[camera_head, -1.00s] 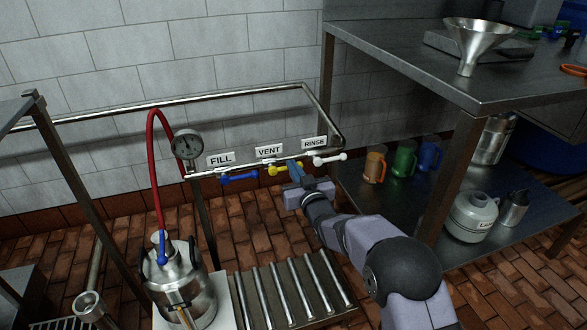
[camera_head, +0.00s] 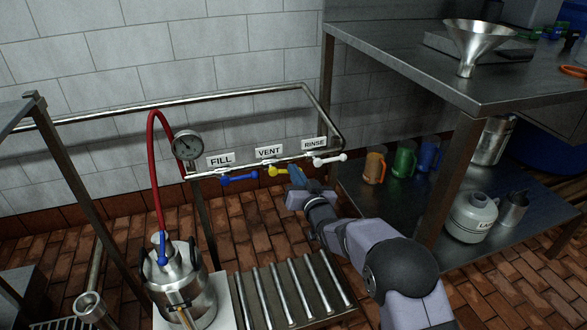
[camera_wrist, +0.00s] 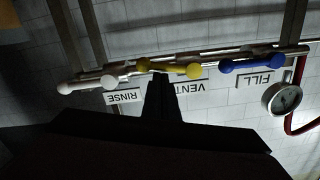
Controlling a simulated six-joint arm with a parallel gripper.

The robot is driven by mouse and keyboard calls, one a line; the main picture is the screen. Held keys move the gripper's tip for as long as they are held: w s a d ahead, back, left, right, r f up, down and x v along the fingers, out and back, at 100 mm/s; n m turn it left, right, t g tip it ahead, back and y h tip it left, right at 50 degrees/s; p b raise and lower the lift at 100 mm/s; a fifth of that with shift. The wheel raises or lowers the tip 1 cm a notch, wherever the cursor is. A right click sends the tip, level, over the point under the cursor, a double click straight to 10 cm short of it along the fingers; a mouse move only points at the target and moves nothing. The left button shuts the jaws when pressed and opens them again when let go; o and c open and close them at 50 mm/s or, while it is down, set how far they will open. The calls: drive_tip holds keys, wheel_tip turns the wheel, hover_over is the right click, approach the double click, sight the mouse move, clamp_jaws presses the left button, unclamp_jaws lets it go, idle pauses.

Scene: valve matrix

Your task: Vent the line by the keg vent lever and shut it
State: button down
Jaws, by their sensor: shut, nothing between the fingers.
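The yellow lever (camera_head: 277,171) under the VENT sign (camera_head: 269,152) sits on the steel pipe between the blue lever (camera_head: 239,178) and the white lever (camera_head: 330,159). It lies roughly along the pipe. In the head view my gripper partly covers its right end. My gripper (camera_head: 295,176) is shut and empty beside it. In the wrist view, which is upside down, the dark fingers (camera_wrist: 161,82) reach up to the yellow lever (camera_wrist: 170,68) near its left end; whether they touch it I cannot tell. A steel keg (camera_head: 181,282) stands at lower left with a blue coupler (camera_head: 162,248) and red hose (camera_head: 153,170).
A round gauge (camera_head: 186,145) is left of the FILL sign (camera_head: 220,159); its reading is too small to tell. A steel shelf (camera_head: 440,65) with a funnel (camera_head: 478,42) stands right, with coloured mugs (camera_head: 404,158) below. A roller conveyor (camera_head: 290,290) lies beneath the pipe.

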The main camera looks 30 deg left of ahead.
wheel_tip(320, 180, down, 6)
drive_tip(key=s+a+m, duration=0.2)
drive_tip(key=m, duration=1.1)
drive_tip(key=shift+s+a+y, duration=0.15)
drive_tip(key=shift+y, duration=0.25)
drive_tip(key=shift+s+a, duration=0.1)
drive_tip(key=s+d+p, duration=0.3)
drive_tip(key=s+d, duration=0.1)
drive_tip(key=d, duration=0.7)
drive_tip(key=shift+s+p, duration=0.25)
drive_tip(key=shift+p, duration=0.05)
